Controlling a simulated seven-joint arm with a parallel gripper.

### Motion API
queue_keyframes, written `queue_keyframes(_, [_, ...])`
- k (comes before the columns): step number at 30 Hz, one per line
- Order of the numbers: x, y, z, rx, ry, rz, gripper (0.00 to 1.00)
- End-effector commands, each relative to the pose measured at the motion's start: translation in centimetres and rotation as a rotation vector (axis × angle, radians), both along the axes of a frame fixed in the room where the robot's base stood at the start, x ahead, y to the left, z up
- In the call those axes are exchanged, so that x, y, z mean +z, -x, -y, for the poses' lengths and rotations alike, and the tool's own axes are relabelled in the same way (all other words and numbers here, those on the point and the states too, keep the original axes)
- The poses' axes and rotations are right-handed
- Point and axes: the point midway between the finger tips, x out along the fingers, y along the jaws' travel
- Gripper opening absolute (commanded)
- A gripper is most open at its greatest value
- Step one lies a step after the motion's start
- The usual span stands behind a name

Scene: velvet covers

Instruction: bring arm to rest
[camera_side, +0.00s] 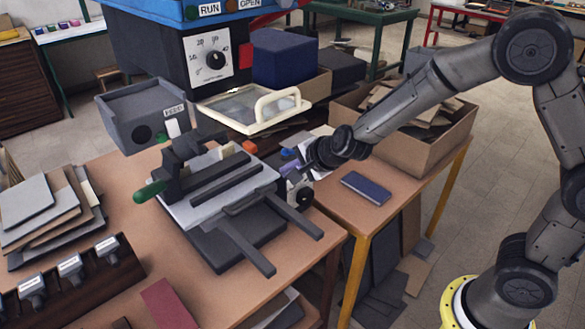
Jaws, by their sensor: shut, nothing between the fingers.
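My gripper (292,168) is shut and empty. It hangs at the middle of the view, at the right side of a grey press-like fixture (215,185) with a green handle. Its fingertips are small and dark here, and I cannot tell whether they touch the fixture. My arm reaches in from the right, bent at a high elbow. Below and to the right of the gripper, a dark blue flat booklet (366,188) lies on the small table (400,192).
A cardboard box (425,155) of scraps stands behind my forearm. A machine with a dial (211,58) and a cream-framed lid (255,108) stands at the back. Stamps in a rack (70,268) and stacked boards (45,215) lie at left. Open floor (500,170) shows at right.

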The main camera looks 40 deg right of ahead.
Motion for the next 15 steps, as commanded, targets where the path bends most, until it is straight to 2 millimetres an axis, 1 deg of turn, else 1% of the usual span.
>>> queue_keyframes(1, [0.4,0.4,0.0,0.002,0.001,0.0,0.0])
queue_keyframes(5, [0.9,1.0,0.0,0.001,0.001,0.0,0.0])
queue_keyframes(8, [2.3,0.9,0.6,-0.013,-0.005,0.025,0.0])
queue_keyframes(11, [6.1,0.8,1.5,-0.03,-0.016,0.099,0.0])
queue_keyframes(12, [8.3,1.0,2.0,-0.027,-0.014,0.14,0.0])
queue_keyframes(14, [12.1,2.3,2.5,0.008,0.0,0.195,0.0])
queue_keyframes(15, [14.4,3.6,2.7,0.058,0.03,0.222,0.0])
